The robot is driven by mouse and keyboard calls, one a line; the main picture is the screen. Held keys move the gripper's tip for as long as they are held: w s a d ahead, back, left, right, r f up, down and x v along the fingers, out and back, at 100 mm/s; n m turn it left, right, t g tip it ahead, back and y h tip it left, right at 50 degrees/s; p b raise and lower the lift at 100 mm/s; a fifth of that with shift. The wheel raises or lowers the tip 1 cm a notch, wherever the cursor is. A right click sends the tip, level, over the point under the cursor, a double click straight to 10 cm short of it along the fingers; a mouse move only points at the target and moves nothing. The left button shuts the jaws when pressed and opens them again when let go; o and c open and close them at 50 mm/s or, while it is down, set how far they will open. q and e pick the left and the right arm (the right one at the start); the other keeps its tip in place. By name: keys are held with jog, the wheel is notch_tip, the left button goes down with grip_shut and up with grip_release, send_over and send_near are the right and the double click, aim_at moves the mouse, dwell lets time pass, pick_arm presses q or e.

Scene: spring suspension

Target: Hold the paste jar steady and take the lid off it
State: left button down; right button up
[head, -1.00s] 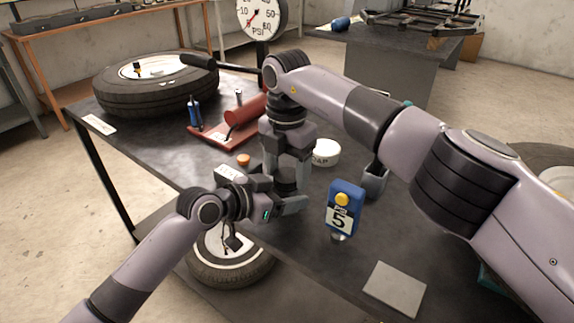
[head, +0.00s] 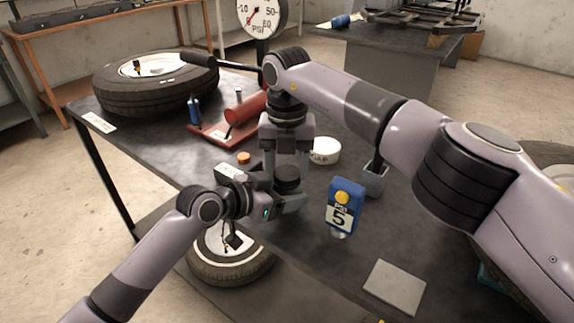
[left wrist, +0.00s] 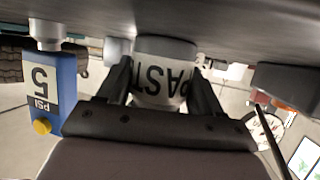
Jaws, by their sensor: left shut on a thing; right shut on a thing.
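The paste jar (left wrist: 162,82) shows upside down in the left wrist view, with a white label reading "PAST" between my left fingers. My left gripper (head: 285,203) is shut around the jar's body near the tabletop. In the head view the jar's body is mostly hidden by this gripper. The dark round lid (head: 287,174) shows above it. My right gripper (head: 287,166) comes down from above and is shut on the lid, one finger on each side. I cannot tell whether the lid is still seated on the jar.
A blue "PSI 5" gauge (head: 343,207) stands right of the grippers. A white tin (head: 325,150) and a grey holder (head: 375,180) stand behind. A small orange cap (head: 243,158) and a red pump (head: 245,108) lie left. A grey pad (head: 394,287) lies at front right.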

jog(key=o, duration=1.2)
jog(key=shift+c, duration=0.2)
notch_tip(320, 180, up, 4)
jog(key=shift+r, duration=0.25)
jog(key=shift+c, duration=0.4)
jog(key=shift+r+m, duration=1.1)
jog(key=shift+r, duration=0.5)
jog(key=shift+f, duration=3.9)
